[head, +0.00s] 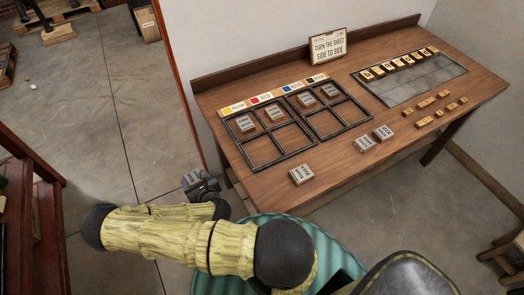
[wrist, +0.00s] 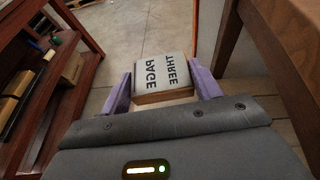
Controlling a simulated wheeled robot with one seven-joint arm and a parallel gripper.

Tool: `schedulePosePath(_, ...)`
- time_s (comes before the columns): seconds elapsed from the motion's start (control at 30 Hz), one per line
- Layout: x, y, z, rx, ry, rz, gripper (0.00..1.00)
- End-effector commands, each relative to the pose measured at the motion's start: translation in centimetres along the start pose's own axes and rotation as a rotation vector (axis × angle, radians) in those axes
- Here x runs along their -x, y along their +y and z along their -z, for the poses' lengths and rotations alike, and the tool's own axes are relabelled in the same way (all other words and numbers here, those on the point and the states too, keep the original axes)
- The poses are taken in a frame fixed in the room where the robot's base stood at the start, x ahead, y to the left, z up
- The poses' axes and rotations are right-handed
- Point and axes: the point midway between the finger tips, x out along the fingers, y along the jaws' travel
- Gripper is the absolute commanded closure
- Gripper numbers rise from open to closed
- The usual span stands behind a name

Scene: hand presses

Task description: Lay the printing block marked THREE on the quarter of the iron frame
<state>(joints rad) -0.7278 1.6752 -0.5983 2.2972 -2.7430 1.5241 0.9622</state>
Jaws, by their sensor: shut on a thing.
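The printing block marked PAGE THREE (wrist: 162,72) is between the two purple fingers of my gripper (wrist: 162,90) in the wrist view; its lettering appears upside down. In the head view the held block (head: 191,178) shows small, off the table's left end and over the floor. The black iron frame (head: 284,131) lies on the table, with two sections of four openings each. Grey blocks lie in the back quarters of both sections, such as one block (head: 245,124) at back left. The front quarters are empty.
The wooden table (head: 340,165) carries three loose grey blocks, one (head: 302,174) near the front edge. A sign (head: 328,47) reads TURN THE SHEET SIDE TO SIDE. A grey tray (head: 425,84) and several small wooden pieces (head: 425,102) are at right. A wooden shelf (wrist: 45,90) stands left.

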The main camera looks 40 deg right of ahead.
Motion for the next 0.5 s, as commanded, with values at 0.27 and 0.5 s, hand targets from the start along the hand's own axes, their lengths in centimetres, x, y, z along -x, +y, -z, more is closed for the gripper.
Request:
schedulePosePath(0.27, -0.5, -5.8, -6.7, -0.121, -0.007, 0.270, 0.61)
schedulePosePath(0.5, 1.2, -11.8, -11.1, -0.252, -0.007, 0.576, 0.61)
